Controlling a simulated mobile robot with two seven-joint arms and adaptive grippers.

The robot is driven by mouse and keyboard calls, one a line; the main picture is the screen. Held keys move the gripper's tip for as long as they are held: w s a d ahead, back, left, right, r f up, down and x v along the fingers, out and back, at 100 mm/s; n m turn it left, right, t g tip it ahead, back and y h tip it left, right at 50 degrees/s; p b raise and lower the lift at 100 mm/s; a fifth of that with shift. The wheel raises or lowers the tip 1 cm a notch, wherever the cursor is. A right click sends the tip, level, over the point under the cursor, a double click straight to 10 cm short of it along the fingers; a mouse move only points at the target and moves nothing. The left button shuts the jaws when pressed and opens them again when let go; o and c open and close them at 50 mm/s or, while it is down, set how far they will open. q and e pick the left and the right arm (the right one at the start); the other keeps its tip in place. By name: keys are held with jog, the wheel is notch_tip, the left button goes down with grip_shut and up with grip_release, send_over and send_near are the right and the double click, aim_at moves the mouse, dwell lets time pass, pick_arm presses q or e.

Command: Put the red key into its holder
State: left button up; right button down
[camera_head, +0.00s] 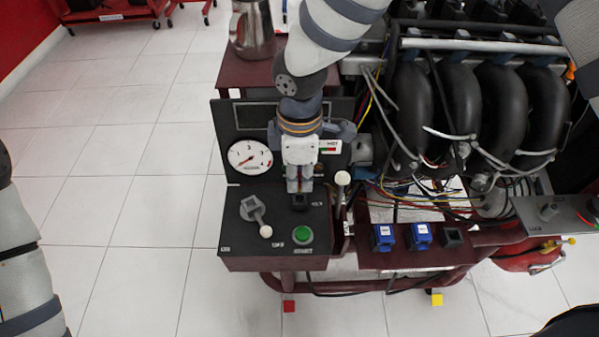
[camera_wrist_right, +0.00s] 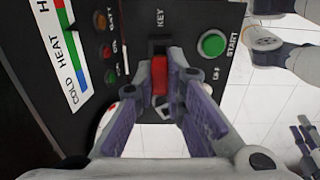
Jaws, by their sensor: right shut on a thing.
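My right gripper (camera_head: 300,188) comes down from above over the dark control panel (camera_head: 275,225). It is shut on the red key (camera_wrist_right: 160,75), which shows between the fingertips (camera_wrist_right: 165,85) in the wrist view. The key's holder is a black square socket (camera_head: 299,202) beside the KEY label; it also shows in the wrist view (camera_wrist_right: 159,47). The key is right by the socket and lined up with it. I cannot tell whether its tip is inside. My left arm shows at the left edge in the head view; its gripper is out of sight.
A green start button (camera_head: 303,235) and a lever with a pale knob (camera_head: 265,230) are close by on the panel. Another pale-knobbed lever (camera_head: 342,178) stands to the right. Two blue relays (camera_head: 421,236) sit on a lower shelf. The engine (camera_head: 455,110) fills the right side.

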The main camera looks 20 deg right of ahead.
aim_at(300, 186)
jog(key=shift+f, duration=0.2)
pick_arm(q)
jog(key=shift+s+f, duration=0.35)
pick_arm(e)
jog(key=shift+f, duration=1.1)
pick_arm(q)
jog(key=shift+b, duration=0.3)
pick_arm(e)
jog(key=shift+f, duration=0.15)
jog(key=shift+f, duration=0.5)
pick_arm(q)
jog(key=shift+s+f, duration=0.1)
pick_arm(e)
jog(key=c, duration=1.6)
grip_release()
jog(key=shift+o, duration=0.4)
jog(key=shift+o, duration=1.4)
